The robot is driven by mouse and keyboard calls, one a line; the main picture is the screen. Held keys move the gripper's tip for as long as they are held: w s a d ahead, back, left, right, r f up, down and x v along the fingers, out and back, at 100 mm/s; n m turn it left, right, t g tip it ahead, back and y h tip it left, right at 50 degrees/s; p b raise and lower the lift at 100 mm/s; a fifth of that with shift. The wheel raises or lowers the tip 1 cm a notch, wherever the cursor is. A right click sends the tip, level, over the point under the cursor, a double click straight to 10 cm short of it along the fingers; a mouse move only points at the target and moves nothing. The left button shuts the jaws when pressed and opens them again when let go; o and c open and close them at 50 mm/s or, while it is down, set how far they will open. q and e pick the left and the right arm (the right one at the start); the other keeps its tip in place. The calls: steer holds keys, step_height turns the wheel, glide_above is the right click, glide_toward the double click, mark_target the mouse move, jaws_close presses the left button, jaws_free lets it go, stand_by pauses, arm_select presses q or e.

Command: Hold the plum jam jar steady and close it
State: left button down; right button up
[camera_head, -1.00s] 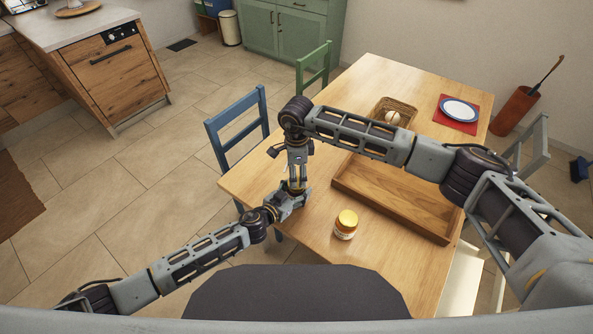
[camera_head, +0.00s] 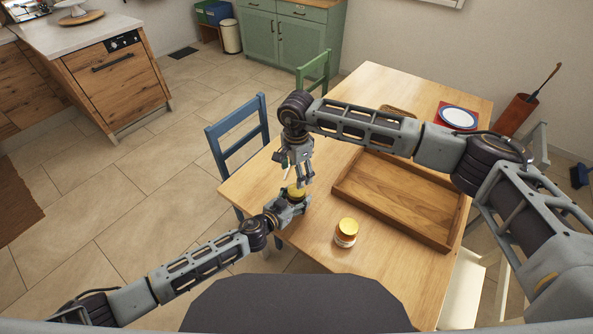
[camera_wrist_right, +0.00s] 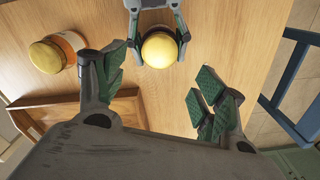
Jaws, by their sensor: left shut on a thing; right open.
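A jar with a yellow lid (camera_head: 296,192) is held at the near left edge of the table. My left gripper (camera_head: 293,202) is shut around its sides. In the right wrist view the round yellow lid (camera_wrist_right: 159,49) sits on top, between the left gripper's fingers (camera_wrist_right: 158,35); whether it is screwed tight I cannot tell. My right gripper (camera_head: 304,181) is open and empty, just above and beside this jar; its spread fingers (camera_wrist_right: 162,88) are apart from the lid. A second yellow-lidded jar (camera_head: 345,233) stands upright to the right. I cannot read which jar is plum.
An empty wooden tray (camera_head: 395,198) lies to the right on the table (camera_head: 290,250). Behind my right arm are a partly hidden basket (camera_head: 398,109) and a plate (camera_head: 458,117) on a red mat (camera_head: 441,121). A blue chair (camera_head: 237,137) stands at the table's left.

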mark_target(296, 190)
steer(key=shift+f, duration=0.1)
stand_by(0.3)
steer(key=shift+f, duration=3.9)
steer(key=shift+c, duration=0.3)
steer(key=c, duration=1)
steer(key=shift+m, duration=0.3)
steer(key=m, duration=1)
steer(key=shift+m, duration=0.4)
steer(key=o, duration=1.2)
